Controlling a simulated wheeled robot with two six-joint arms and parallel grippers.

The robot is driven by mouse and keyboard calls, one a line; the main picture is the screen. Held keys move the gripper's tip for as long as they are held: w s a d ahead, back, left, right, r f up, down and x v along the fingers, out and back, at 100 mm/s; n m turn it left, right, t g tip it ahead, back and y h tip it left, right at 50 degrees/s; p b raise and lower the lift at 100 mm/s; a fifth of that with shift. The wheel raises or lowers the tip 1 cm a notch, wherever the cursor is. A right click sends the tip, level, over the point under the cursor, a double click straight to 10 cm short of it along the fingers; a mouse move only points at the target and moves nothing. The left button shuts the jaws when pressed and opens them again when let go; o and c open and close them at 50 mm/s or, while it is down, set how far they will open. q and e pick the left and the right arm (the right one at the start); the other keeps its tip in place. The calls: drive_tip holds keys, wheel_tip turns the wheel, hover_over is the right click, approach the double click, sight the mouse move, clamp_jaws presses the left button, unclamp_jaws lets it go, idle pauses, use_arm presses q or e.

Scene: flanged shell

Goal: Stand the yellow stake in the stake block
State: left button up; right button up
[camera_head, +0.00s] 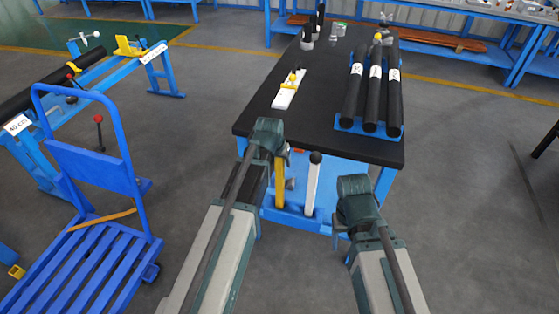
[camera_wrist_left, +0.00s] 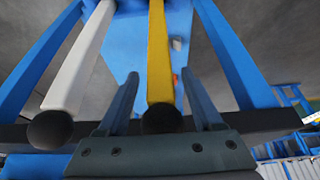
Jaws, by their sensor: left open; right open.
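The yellow stake (camera_head: 280,182) stands at the near side of the black table, beside a white stake (camera_head: 313,187) with a black ball top. In the left wrist view the yellow stake (camera_wrist_left: 160,55) lines up between the fingers of my open left gripper (camera_wrist_left: 159,76), its black top close to the gripper body. I see a gap on both sides of it; the white stake (camera_wrist_left: 82,60) is to the left. In the head view my left gripper (camera_head: 272,140) covers the yellow stake's top. My right gripper (camera_head: 356,200) is open and empty, right of both stakes. I cannot identify the stake block.
The black table (camera_head: 320,80) carries a blue rack with several black tubes (camera_head: 375,85) and a white plate with a yellow part (camera_head: 289,90). A blue cart (camera_head: 90,165) stands at the left.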

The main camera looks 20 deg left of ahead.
use_arm(q)
drive_tip(key=p+v, duration=1)
drive_tip(key=v, duration=0.1)
drive_tip(key=s+d+m+g, duration=0.1)
drive_tip(key=s+d+g, duration=0.1)
drive_tip(key=s+d, duration=0.4)
drive_tip(key=s+d+f+m+g+y, duration=0.1)
drive_tip(key=s+d+m+g, duration=0.1)
drive_tip(key=s+d, duration=0.5)
drive_tip(key=s+g, duration=0.1)
drive_tip(key=s, duration=0.5)
drive_tip(key=shift+d+f+y, duration=0.25)
drive_tip(key=shift+f+y, duration=0.05)
wheel_tip(320, 180, up, 2)
drive_tip(key=shift+r+p, duration=0.1)
drive_tip(key=shift+p, duration=0.75)
